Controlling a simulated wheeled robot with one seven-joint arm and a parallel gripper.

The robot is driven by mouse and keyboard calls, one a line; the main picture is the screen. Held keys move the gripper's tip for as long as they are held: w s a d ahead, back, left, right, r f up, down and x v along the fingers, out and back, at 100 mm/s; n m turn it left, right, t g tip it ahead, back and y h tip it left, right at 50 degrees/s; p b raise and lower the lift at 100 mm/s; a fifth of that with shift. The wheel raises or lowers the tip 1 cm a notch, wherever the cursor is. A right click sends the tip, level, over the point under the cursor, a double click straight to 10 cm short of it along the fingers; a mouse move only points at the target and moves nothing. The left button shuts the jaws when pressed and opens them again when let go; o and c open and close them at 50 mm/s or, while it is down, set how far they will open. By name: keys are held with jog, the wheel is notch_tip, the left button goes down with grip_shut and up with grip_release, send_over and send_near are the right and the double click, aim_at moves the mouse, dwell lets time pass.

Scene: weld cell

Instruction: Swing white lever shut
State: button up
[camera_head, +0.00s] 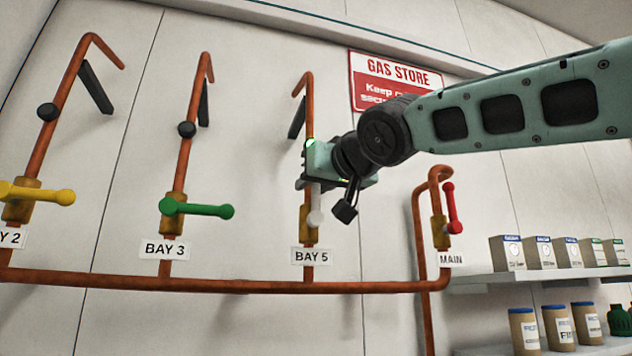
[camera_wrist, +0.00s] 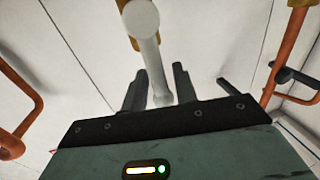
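The white lever (camera_head: 315,216) is on the brass valve (camera_head: 309,236) of the BAY 5 pipe. Its round hub end shows below my gripper, and its arm points up roughly along the pipe. In the wrist view the white lever (camera_wrist: 150,50) runs from its hub at the top down between my two dark fingers. My gripper (camera_wrist: 160,80) appears open, with a finger on each side of the lever's far end and narrow gaps beside it.
A green lever (camera_head: 197,208) on BAY 3 and a yellow lever (camera_head: 36,194) on BAY 2 lie crosswise. A red lever (camera_head: 451,208) on MAIN stands along its pipe, to the right. A shelf (camera_head: 545,276) with boxes is at the right. A copper pipe (camera_head: 200,284) runs below.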

grip_shut()
jog(key=shift+f+b, duration=0.1)
jog(key=shift+b, duration=0.2)
jog(key=w+d+f+m+t+h+b, duration=0.1)
jog(key=d+f+m+b, duration=0.2)
jog(key=m+b, duration=0.7)
jog(key=d+f+m+t+h+b, duration=0.1)
jog(key=d+f+m+t+b, duration=0.1)
jog(key=m+b, duration=0.8)
jog(key=shift+w+d+f+h+b, duration=0.35)
jog(key=shift+d+f+b, duration=0.25)
jog(key=shift+b, duration=0.2)
jog(key=shift+o, duration=1.2)
grip_release()
jog(key=shift+w, duration=0.1)
